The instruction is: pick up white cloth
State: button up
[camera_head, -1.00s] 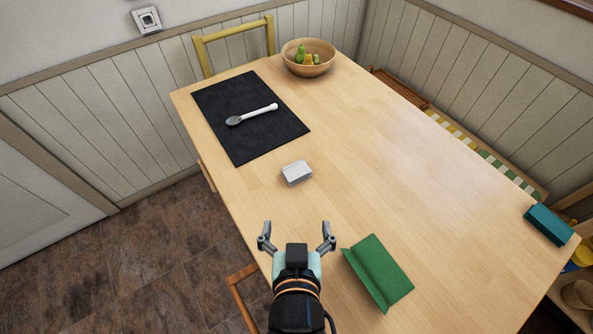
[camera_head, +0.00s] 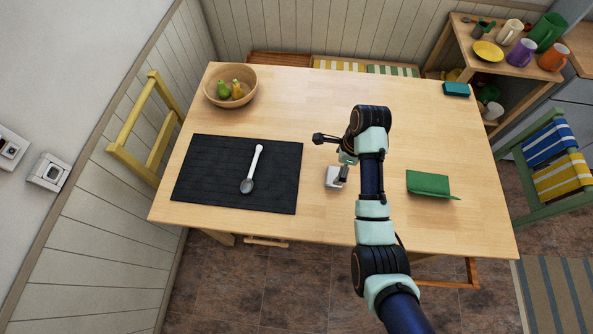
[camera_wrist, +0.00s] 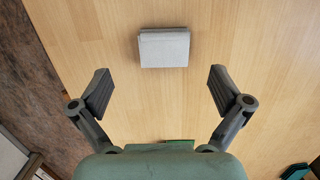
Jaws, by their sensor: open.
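The white cloth (camera_head: 332,178) lies folded into a small, thick rectangle on the wooden table, right of the black placemat. My arm partly hides it in the head view. In the wrist view the white cloth (camera_wrist: 164,48) is at the top centre, beyond my fingertips and roughly centred between them. My gripper (camera_wrist: 159,88) is open and empty, with its fingers spread wider than the cloth. In the head view my gripper (camera_head: 331,158) is over the table by the cloth; its height above the table is hard to tell.
A black placemat (camera_head: 215,170) with a spoon (camera_head: 252,168) lies to the left. A green folded cloth (camera_head: 428,184) lies to the right. A fruit bowl (camera_head: 245,98) and a teal box (camera_head: 456,89) stand near the far edge. The table between them is clear.

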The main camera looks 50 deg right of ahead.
aim_at(336, 175)
jog(key=shift+s+d+f, duration=0.15)
jog(key=shift+s+d+f+b, duration=0.15)
jog(key=shift+f+b, duration=0.15)
jog(key=shift+f, duration=0.25)
jog(key=shift+d+f+b, duration=0.1)
jog(key=shift+f+b, duration=0.2)
jog(key=shift+f, duration=0.2)
jog(key=f+b, duration=0.1)
jog(key=f, duration=0.2)
jog(key=f+b, duration=0.1)
jog(key=f, duration=0.1)
jog(key=shift+w+a+f+b, duration=0.15)
jog(key=shift+w+f+b, duration=0.2)
jog(key=shift+w, duration=0.05)
jog(key=shift+r, duration=0.1)
jog(key=c, duration=1)
notch_tip(336, 175, up, 20)
jog(key=p, duration=1.2)
jog(key=shift+p, duration=0.35)
